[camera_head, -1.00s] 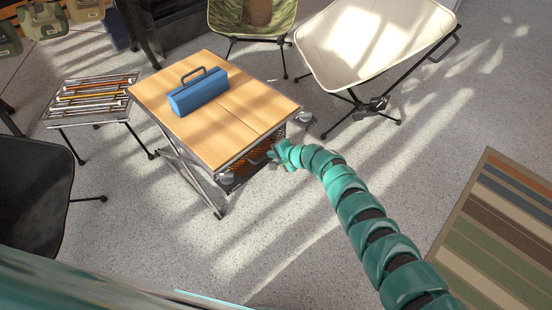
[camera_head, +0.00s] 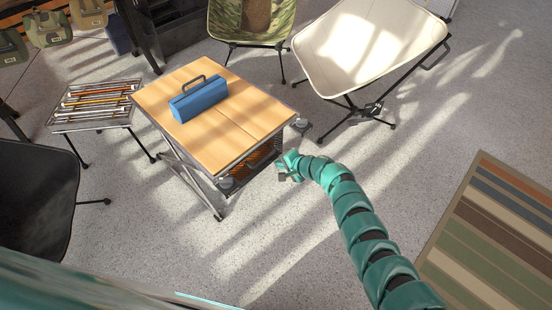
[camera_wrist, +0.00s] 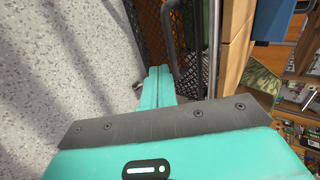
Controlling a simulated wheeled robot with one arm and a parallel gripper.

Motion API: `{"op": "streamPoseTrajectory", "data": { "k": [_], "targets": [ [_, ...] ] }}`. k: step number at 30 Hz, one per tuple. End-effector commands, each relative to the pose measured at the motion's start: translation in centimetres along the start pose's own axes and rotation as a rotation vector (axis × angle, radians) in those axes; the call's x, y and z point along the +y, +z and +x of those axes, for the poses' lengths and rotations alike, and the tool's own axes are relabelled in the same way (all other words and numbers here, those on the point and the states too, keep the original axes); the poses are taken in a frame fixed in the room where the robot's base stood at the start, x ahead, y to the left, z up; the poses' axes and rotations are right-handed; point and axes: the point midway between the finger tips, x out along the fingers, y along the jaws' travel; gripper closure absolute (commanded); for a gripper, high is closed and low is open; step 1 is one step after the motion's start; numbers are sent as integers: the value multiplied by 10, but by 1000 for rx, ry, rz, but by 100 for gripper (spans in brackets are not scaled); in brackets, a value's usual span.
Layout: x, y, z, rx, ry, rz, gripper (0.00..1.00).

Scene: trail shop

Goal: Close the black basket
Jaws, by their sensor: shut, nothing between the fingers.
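The black basket (camera_head: 262,155) is a dark mesh drawer under the wooden-topped table (camera_head: 238,132), with orange showing inside it. Its front faces my arm; how far it stands out is hard to tell. In the wrist view its black mesh (camera_wrist: 193,72) fills the area beyond my fingers, with a dark bar like a handle in front. My gripper (camera_head: 285,174) is shut and empty, just to the right of the basket's front and seemingly apart from it. The teal fingers (camera_wrist: 160,86) lie together in the wrist view, pointing toward the mesh.
A blue toolbox-like case (camera_head: 198,98) stands on the table. A low slatted stand (camera_head: 95,118) is at left. A cream chair (camera_head: 365,45), a camouflage chair (camera_head: 240,25) and a black chair (camera_head: 35,200) surround the table. The grey floor at front is clear; a striped rug (camera_head: 490,240) lies at right.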

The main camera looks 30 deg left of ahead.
Motion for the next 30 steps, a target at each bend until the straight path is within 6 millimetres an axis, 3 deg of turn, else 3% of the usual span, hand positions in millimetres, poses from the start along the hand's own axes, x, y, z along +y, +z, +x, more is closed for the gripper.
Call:
{"op": "streamPoseTrajectory", "data": {
  "k": [1,17,30],
  "targets": [
    [-5,-2,-12,3,-3,5,100],
    [-2,-1,-60,4,-1,4,100],
    [0,-1,-81,3,0,1,100]
  ]
}}
